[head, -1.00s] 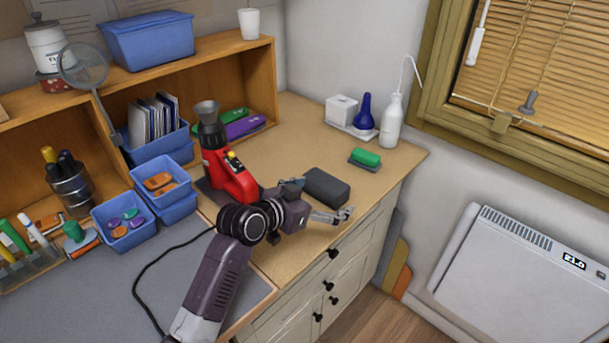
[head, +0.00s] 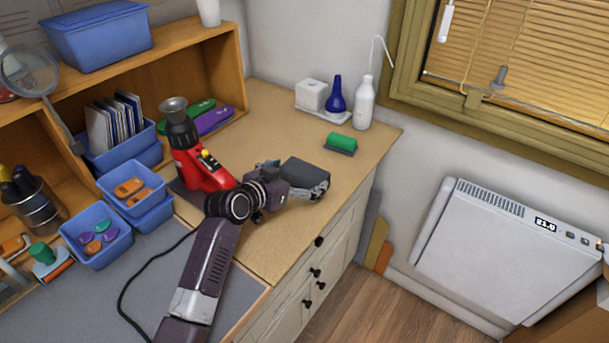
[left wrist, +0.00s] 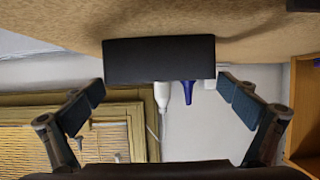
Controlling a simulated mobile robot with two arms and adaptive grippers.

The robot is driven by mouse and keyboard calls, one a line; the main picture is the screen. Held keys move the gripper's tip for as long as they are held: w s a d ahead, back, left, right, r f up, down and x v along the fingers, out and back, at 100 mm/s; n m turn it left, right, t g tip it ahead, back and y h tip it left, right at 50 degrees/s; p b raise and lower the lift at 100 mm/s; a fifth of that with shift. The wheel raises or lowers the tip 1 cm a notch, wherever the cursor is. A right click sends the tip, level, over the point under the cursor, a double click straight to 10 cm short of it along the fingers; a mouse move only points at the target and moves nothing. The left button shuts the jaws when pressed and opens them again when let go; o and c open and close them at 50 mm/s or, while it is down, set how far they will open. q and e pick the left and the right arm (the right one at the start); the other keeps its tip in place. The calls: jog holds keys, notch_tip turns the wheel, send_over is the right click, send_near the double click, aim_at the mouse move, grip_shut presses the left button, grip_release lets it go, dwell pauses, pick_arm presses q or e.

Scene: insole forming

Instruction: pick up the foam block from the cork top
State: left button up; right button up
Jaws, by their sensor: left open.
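The foam block (head: 307,171) is dark grey and lies on the tan cork top (head: 275,125) near its front right edge. My left gripper (head: 296,179) is open, with its fingers around the block's near part in the head view. My right gripper is in neither view.
A red machine (head: 199,165) stands close behind my left arm. A green-topped block (head: 341,142), a white bottle (head: 364,104) and a blue bottle (head: 336,95) stand farther back. Blue bins (head: 98,238) are at the left.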

pick_arm(q)
jog(key=shift+x, duration=1.35)
jog(key=shift+c, duration=0.3)
jog(key=c, duration=0.8)
